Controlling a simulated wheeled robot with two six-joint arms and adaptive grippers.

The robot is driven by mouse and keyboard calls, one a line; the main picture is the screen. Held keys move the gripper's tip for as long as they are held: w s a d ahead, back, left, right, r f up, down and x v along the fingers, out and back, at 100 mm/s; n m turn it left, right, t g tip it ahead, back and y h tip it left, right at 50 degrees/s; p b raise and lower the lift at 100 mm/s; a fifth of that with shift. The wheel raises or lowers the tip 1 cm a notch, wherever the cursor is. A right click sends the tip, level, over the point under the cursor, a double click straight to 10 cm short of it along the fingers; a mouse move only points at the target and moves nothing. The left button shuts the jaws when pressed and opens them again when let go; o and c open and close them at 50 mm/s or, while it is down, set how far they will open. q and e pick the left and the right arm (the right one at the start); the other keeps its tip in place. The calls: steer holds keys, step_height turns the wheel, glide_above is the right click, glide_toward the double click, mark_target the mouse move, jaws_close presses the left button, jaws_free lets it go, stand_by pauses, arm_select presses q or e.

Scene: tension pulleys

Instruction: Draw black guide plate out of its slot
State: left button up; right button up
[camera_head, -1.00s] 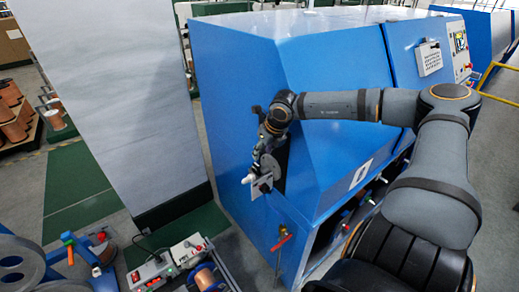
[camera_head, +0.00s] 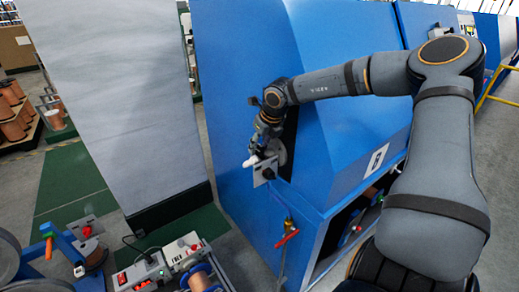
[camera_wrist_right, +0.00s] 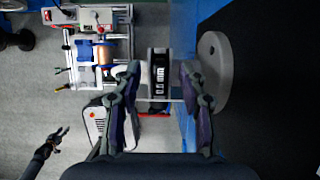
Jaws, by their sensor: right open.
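My right gripper (camera_head: 264,150) is at the side of the blue machine, beside a small grey metal plate (camera_head: 265,173) with a white rounded end at its left. In the right wrist view its two fingers (camera_wrist_right: 159,84) are spread, with a gap between them. A black piece with white marks (camera_wrist_right: 158,66), apparently the black guide plate, shows in a pale mount between and beyond the fingertips. I cannot see contact with either finger. In the head view the slot and black plate cannot be made out. A dark claw (camera_wrist_right: 55,143), apparently my left gripper, shows at lower left in the wrist view.
The blue machine (camera_head: 240,110) stands close to my right gripper. A red-handled valve (camera_head: 287,236) sits below it. A control box (camera_head: 140,272) and a copper spool bench lie below left. A tall grey panel (camera_head: 120,100) stands to the left, with floor between.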

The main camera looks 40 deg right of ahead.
steer(key=shift+w+f, duration=0.15)
steer(key=shift+f, duration=0.15)
jaws_close()
steer(key=shift+r, duration=0.35)
steer(key=shift+r+p, duration=0.6)
steer(key=shift+r, duration=1.05)
